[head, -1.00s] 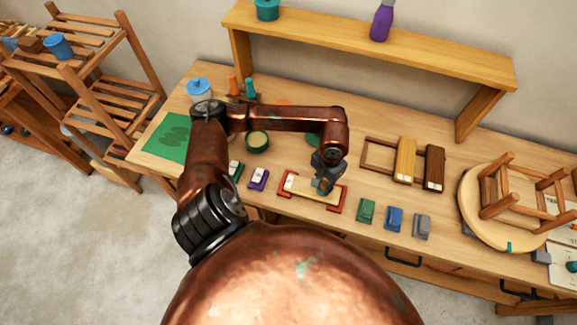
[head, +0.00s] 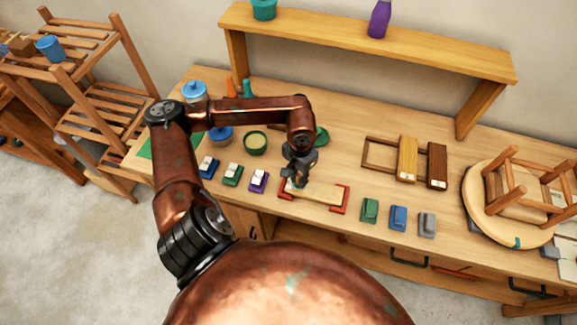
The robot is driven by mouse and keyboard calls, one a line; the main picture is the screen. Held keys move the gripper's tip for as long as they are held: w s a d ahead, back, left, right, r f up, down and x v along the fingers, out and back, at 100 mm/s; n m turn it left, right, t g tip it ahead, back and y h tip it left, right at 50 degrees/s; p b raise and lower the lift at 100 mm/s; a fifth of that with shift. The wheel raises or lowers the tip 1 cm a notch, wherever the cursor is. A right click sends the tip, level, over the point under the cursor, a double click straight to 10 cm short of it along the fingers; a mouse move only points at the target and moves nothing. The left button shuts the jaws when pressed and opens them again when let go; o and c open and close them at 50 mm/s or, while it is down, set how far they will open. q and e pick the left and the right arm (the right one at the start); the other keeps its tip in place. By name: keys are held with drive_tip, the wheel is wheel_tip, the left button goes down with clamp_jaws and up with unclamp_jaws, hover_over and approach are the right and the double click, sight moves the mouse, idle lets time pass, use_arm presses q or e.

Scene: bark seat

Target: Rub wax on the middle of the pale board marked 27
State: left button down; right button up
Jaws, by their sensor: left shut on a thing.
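The pale board (head: 325,193) lies flat between red end holders (head: 343,199) near the bench's front edge. I cannot read a number on it. My left gripper (head: 296,179) is over the board's left end, shut on a small pad that is mostly hidden by the fingers. I cannot tell whether the pad touches the board. An open green tin (head: 256,140) with pale yellow contents, which looks like wax, stands behind and left of the board. My right gripper is not in view.
White-topped blocks in blue (head: 209,168), green (head: 232,174) and purple (head: 258,180) stand left of the board. Green (head: 370,210), blue (head: 398,218) and grey (head: 427,225) blocks stand right. A rack holds yellow (head: 407,158) and dark (head: 437,167) boards. An upturned stool (head: 510,215) is far right.

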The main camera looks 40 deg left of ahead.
use_arm(q)
drive_tip(key=shift+s+a+f, duration=0.1)
drive_tip(key=shift+s+a, duration=0.25)
drive_tip(key=shift+a, duration=0.45)
drive_tip(key=shift+s+a+r, duration=0.15)
drive_tip(key=shift+a+r, duration=0.05)
drive_tip(key=shift+r, duration=0.05)
wheel_tip(320, 180, up, 3)
drive_tip(key=shift+d+r+p, duration=0.1)
drive_tip(key=shift+r+p, duration=0.05)
drive_tip(key=shift+p, duration=0.15)
drive_tip(key=shift+r+p, duration=0.85)
drive_tip(key=shift+r, duration=1.4)
